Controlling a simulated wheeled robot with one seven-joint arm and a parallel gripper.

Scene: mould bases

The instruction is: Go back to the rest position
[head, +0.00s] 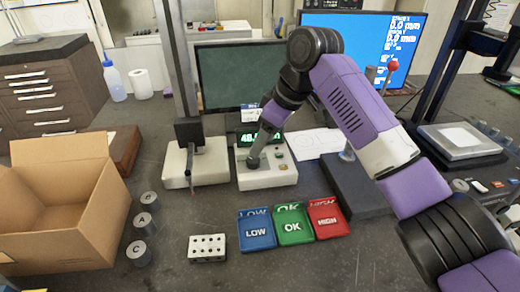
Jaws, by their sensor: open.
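My gripper (257,158) hangs at the end of my purple and dark arm, in the middle of the head view. It is small and seen partly from behind, above the light grey gauge unit (284,178) with a green-digit display. The jaws are open and I see nothing held between them. I cannot tell whether the tips touch the unit. The arm rises from the lower right, bends at a dark joint high in the middle, then slopes down to the left.
Blue LOW (257,244), green OK (294,238) and red HIGH (328,231) trays stand in front. A holed block (207,258), grey cylinders (139,254) and an open cardboard box (92,231) are left. A gauge stand (197,179) and monitors (235,80) stand behind.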

